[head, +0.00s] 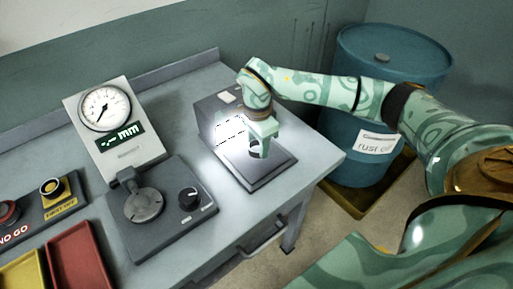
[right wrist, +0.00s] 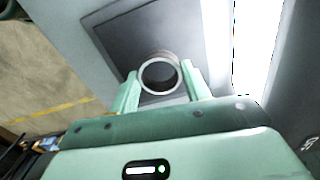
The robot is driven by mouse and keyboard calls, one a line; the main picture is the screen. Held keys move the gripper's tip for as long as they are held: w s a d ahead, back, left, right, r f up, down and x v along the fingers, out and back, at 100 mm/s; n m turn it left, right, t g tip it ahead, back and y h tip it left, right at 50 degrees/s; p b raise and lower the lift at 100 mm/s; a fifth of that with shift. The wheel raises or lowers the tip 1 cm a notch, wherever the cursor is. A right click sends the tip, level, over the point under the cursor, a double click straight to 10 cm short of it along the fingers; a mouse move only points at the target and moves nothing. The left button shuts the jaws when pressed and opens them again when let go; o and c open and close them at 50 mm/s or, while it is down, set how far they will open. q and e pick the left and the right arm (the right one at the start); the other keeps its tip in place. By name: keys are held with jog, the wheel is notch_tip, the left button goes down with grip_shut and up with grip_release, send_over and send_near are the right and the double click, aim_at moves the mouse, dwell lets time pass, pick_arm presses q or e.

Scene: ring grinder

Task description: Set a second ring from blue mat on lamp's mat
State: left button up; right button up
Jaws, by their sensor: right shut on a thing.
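My right gripper (head: 262,143) reaches in from the right and is shut on a grey metal ring (head: 255,153), over the dark mat (head: 273,174) in front of the lit lamp (head: 220,112). In the right wrist view the ring (right wrist: 143,79) sits between the two green fingertips (right wrist: 160,76), its opening facing the camera. A brownish curved edge shows behind it; I cannot tell whether that is the same ring or another. Whether the held ring touches the mat is unclear. The blue mat and my left gripper are not in view.
A dial gauge (head: 105,108) stands left of the lamp, with a round plate (head: 144,205) and knob (head: 190,199) on its base. Red (head: 75,258) and yellow (head: 22,272) trays lie at lower left. A blue drum (head: 385,65) stands beyond the table's right edge.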

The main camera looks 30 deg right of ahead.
jog(key=shift+w+f, duration=0.1)
jog(key=shift+f, duration=0.85)
jog(key=shift+r, duration=0.1)
jog(key=o, duration=1)
jog(key=shift+o, duration=0.2)
notch_tip(320, 180, up, 12)
jog(key=p, duration=0.2)
jog(key=shift+p, duration=0.35)
